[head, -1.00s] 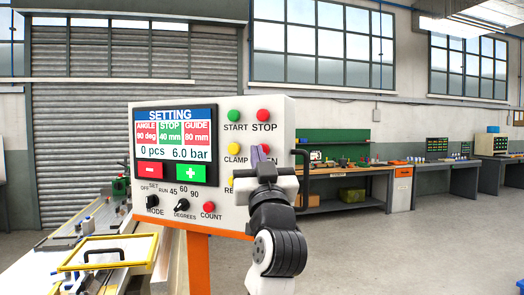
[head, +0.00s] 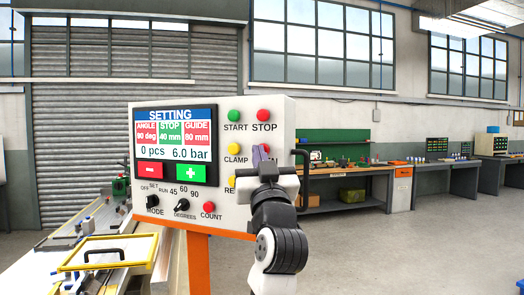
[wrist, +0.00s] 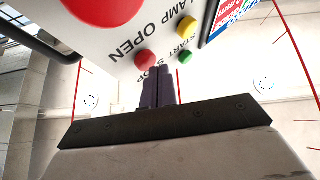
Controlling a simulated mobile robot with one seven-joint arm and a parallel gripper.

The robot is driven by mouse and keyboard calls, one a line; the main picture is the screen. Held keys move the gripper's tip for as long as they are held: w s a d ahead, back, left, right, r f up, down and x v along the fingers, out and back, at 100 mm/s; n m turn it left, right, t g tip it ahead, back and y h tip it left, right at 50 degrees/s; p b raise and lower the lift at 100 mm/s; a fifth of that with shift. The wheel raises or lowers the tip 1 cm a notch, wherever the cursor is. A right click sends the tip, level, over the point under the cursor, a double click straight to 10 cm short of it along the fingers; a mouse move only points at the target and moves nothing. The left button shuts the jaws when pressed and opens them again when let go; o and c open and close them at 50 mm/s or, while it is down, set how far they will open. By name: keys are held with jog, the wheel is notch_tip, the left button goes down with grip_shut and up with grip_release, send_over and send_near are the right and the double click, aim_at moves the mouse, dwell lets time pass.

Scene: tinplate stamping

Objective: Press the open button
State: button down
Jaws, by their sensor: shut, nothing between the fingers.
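The control panel (head: 225,175) is a white box with a screen and labelled buttons.
The green start button (head: 234,116) and red stop button (head: 263,115) sit above, and the yellow clamp button (head: 234,147) is to the left. A large red button (wrist: 104,8) is close in the wrist view. A black handle (head: 306,180) is at the panel's right side.

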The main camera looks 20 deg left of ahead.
jog(key=shift+w, duration=0.45)
dwell(0.5)
dwell(0.3)
jog(key=shift+s, duration=0.8)
jog(key=shift+s+b, duration=0.35)
jog(key=shift+s, duration=2.2)
